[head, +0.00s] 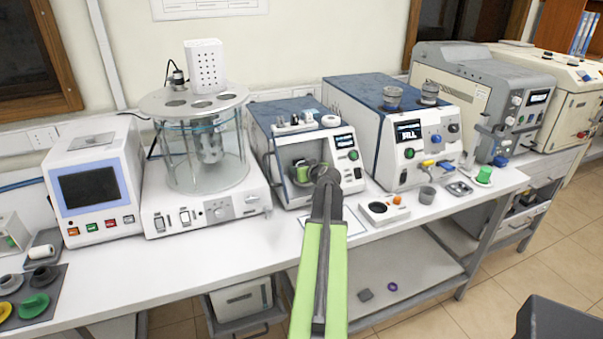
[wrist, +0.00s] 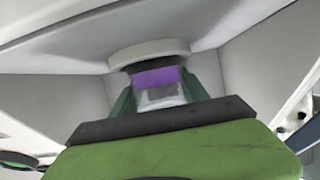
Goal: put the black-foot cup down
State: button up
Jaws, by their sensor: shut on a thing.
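My gripper (head: 312,172) reaches into the open front chamber of the small blue-topped tester (head: 284,121). In the wrist view, my gripper (wrist: 160,97) has its two dark green fingers closed on the sides of a small pale cup-like thing (wrist: 160,97), likely the black-foot cup. A purple band (wrist: 157,77) shows just above the pale part. A round white disc (wrist: 149,53) sits over it with a dark underside. Whether they touch is unclear. The cup's foot cannot be made out, and my arm hides much of the chamber in the head view.
Grey chamber walls stand close on both sides. A white block with a round dark well (head: 378,209) and a grey cup (head: 427,194) stand to the right. A dark mat (head: 52,309) with several coloured cups lies at far left. The bench front left of my arm is clear.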

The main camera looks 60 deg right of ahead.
jog(key=shift+f, duration=0.2)
jog(key=o, duration=1.4)
jog(key=shift+o, duration=0.2)
jog(key=shift+r, duration=0.2)
jog(key=shift+s+a+r+p, duration=0.2)
jog(key=shift+s+p, duration=0.05)
jog(key=shift+p, duration=0.05)
jog(key=p+v, duration=0.4)
jog(key=v, duration=0.6)
jog(key=shift+s+a, duration=0.25)
jog(key=shift+s, duration=0.05)
jog(key=shift+s+a+r, duration=0.1)
jog(key=shift+s+a, duration=0.05)
jog(key=shift+s, duration=0.15)
